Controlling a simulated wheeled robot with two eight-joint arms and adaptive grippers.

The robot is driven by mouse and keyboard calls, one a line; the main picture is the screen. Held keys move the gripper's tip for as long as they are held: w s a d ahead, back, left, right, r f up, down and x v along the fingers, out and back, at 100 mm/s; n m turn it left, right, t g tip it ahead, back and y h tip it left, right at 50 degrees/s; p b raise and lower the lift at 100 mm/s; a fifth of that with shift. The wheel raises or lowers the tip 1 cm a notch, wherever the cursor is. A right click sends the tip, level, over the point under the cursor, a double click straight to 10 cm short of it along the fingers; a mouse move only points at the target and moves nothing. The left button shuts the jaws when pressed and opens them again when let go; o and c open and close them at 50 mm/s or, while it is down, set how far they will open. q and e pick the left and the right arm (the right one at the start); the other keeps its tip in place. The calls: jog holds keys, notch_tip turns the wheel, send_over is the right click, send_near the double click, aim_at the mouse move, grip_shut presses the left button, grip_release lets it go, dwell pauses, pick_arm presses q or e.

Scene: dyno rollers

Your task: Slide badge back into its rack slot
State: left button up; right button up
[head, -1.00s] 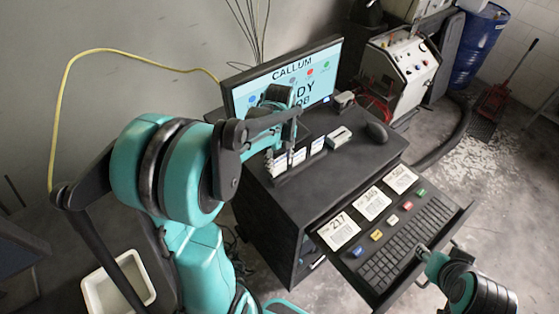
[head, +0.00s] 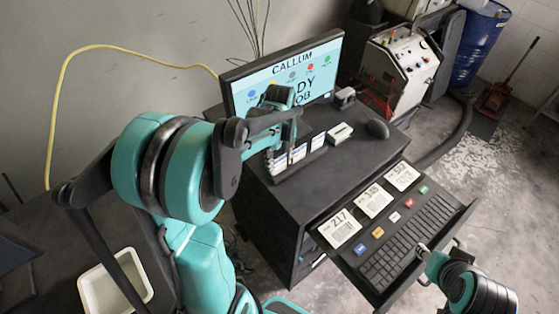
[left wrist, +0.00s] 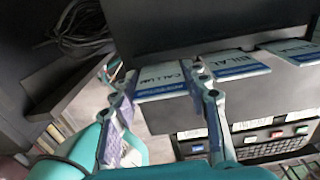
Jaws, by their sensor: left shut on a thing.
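My left gripper (left wrist: 155,72) is shut on the CALLUM badge (left wrist: 162,82), a white card with a blue band, one finger on each side of it. In the head view the left gripper (head: 284,143) is over the badge rack (head: 302,165), a dark holder on top of the black cabinet, and hides part of it. I cannot tell how deep the held badge sits. My right gripper (head: 428,258) is near the keyboard drawer's right edge; its fingers are unclear.
The monitor (head: 318,65) showing CALLUM stands close behind the left gripper. A white-topped device (head: 340,133) and a mouse (head: 377,129) are right of the rack. The open drawer holds number cards (head: 339,228) and a keyboard (head: 405,250).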

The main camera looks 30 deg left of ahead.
pick_arm(q)
jog(key=shift+f+b, duration=0.4)
jog(key=shift+f, duration=0.15)
jog(key=o, duration=0.9)
notch_tip(320, 180, up, 12)
jog(key=shift+r, duration=0.1)
